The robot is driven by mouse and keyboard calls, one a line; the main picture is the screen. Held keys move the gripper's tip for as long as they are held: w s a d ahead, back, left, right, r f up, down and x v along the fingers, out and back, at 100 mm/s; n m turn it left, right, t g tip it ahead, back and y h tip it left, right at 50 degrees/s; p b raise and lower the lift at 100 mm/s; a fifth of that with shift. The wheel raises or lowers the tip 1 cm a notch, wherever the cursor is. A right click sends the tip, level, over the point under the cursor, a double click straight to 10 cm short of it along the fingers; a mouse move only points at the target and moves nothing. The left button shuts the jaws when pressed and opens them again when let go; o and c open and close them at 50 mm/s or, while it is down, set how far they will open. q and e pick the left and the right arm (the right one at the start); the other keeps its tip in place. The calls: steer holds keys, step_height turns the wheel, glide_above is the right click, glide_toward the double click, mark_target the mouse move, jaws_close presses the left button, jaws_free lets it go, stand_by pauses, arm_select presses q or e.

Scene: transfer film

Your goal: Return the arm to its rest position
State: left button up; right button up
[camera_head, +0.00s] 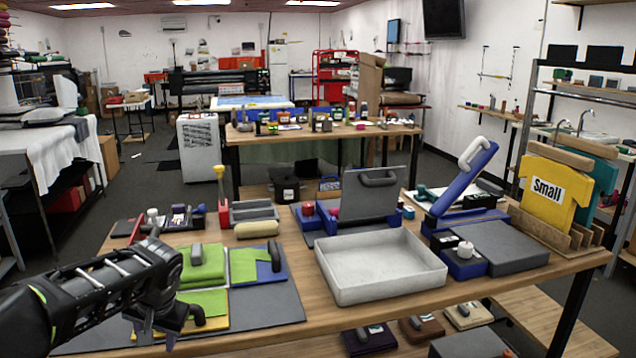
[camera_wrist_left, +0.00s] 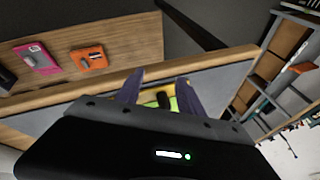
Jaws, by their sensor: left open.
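My left arm (camera_head: 100,285) comes in from the left in the head view and reaches over the left front part of the wooden table. Its gripper (camera_head: 157,328) hangs beside the green and yellow pieces at the front left corner of the grey mat (camera_head: 270,302). In the left wrist view the two fingers (camera_wrist_left: 160,92) are spread apart, with nothing held between them. A green piece with a dark handle shows beyond the fingers. My right gripper is in neither view.
A grey-white tray (camera_head: 380,265) stands mid-table, right of the mat. A blue and grey press (camera_head: 458,190) stands right of it, near a yellow "Small" shirt (camera_head: 547,192). Small items lie on a lower shelf (camera_wrist_left: 130,45).

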arm_select(q)
steer(key=s+d+f+m+g+h, duration=0.1)
steer(key=s+d+f+h, duration=0.2)
steer(key=d+f, duration=0.75)
steer(key=s+d+f+m+g+h, duration=0.1)
steer(key=s+d+f+h, duration=0.2)
steer(key=d+f, duration=0.8)
steer(key=s+d+f+n+h, duration=0.1)
steer(key=s+d+f, duration=0.3)
steer(key=s+f, duration=0.4)
steer(key=s+d+f+n+h, duration=0.1)
steer(key=s+d+f, duration=0.3)
steer(key=s+f, duration=0.5)
steer(key=s+n, duration=0.1)
steer(key=s, duration=0.3)
steer(key=shift+n, duration=0.4)
steer(key=shift+c, duration=0.6)
